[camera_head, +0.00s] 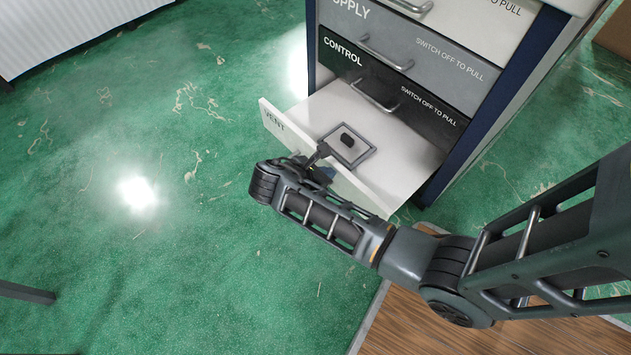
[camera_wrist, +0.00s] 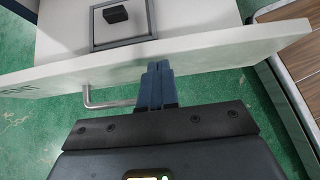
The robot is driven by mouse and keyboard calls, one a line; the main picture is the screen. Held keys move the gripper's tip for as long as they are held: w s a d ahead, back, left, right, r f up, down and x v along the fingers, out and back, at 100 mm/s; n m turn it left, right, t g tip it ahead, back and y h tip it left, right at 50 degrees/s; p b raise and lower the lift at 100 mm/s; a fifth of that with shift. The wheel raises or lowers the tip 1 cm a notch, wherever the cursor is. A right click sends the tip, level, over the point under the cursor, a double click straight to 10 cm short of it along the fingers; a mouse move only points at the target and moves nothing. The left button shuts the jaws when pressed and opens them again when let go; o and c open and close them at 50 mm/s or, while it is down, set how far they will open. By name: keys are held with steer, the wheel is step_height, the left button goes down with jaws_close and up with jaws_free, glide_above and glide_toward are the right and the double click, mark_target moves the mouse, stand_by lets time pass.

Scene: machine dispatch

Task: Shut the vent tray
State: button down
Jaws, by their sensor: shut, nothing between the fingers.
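The white vent tray (camera_head: 405,150) is the lowest drawer of the cabinet and stands pulled out. Its front panel (camera_head: 276,126) is lettered VENT. Inside the tray is a grey-framed square (camera_head: 362,160) with a small black block (camera_head: 347,140) on it. In the wrist view the tray front (camera_wrist: 215,50) crosses the picture, with a metal handle (camera_wrist: 88,98) on its outer face. My gripper (camera_wrist: 157,70) is shut and empty, its fingertips at the outer side of the tray front, right of the visible part of the handle. I cannot tell whether they touch it.
Above the tray, the CONTROL drawer (camera_head: 400,110) and SUPPLY drawer (camera_head: 400,45) are shut, each with a bar handle. A wooden surface (camera_head: 425,325) lies at the lower right. Green floor (camera_head: 120,240) is free to the left. A white ribbed object (camera_head: 60,30) stands at top left.

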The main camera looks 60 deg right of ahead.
steer(key=shift+d, duration=0.25)
steer(key=shift+s, duration=0.1)
steer(key=shift+s+d+r+p, duration=0.2)
steer(key=shift+d+p, duration=0.35)
steer(key=shift+d, duration=0.1)
steer(key=s+d+p, duration=0.2)
steer(key=d, duration=0.7)
steer(key=s+d+p, duration=0.3)
steer(key=d, duration=0.7)
steer(key=shift+s+f, duration=0.2)
